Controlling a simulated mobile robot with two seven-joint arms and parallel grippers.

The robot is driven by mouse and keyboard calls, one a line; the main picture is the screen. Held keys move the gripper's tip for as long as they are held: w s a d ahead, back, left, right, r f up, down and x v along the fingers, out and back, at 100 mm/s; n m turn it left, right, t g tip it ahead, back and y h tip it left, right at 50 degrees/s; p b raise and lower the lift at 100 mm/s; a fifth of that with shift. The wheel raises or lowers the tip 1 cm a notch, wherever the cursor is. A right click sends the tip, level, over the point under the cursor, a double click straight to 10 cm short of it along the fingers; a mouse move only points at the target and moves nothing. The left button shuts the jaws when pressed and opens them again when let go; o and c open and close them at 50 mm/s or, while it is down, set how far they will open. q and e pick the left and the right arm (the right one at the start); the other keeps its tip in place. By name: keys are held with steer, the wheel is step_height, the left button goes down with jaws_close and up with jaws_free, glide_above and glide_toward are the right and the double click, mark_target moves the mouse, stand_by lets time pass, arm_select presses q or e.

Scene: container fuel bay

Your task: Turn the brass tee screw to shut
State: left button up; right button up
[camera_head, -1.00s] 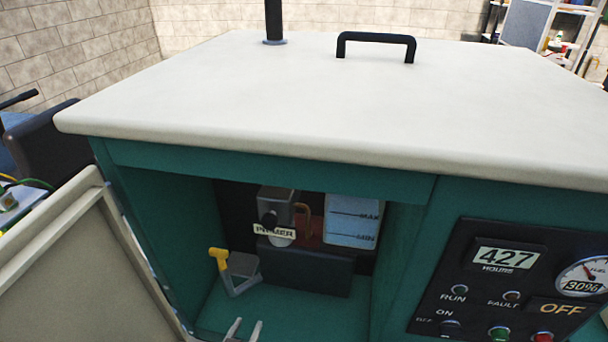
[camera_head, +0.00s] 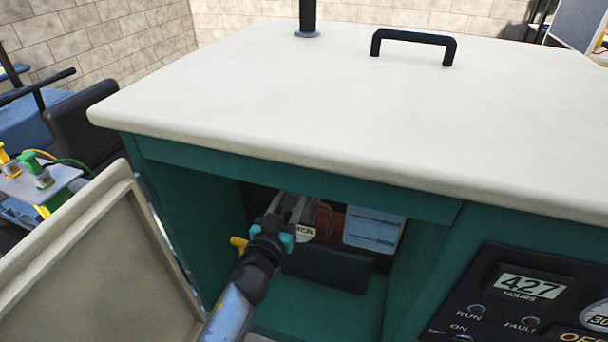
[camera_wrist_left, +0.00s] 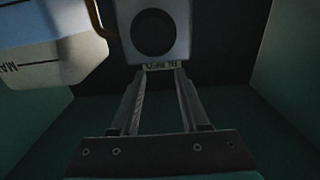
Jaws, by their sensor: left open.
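I cannot make out the brass tee screw in either view. My left gripper (camera_head: 289,208) reaches into the open teal bay, its fingers at a grey block. In the left wrist view the open fingers (camera_wrist_left: 163,72) point at this grey block (camera_wrist_left: 178,54), which has a dark round knob (camera_wrist_left: 154,33). A small lettered label (camera_wrist_left: 160,66) lies between the fingertips, and nothing else shows between them. The gripper and arm hide much of the block in the head view. My right gripper is not in view.
The teal walls and pale lid (camera_head: 330,110) bound the bay. An open door (camera_head: 85,270) stands at left.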

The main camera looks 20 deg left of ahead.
arm_select(q)
steer(key=w+b, duration=0.1)
steer(key=w, duration=0.7)
steer(key=shift+w+d, duration=0.15)
steer(key=shift+w, duration=0.25)
jaws_close()
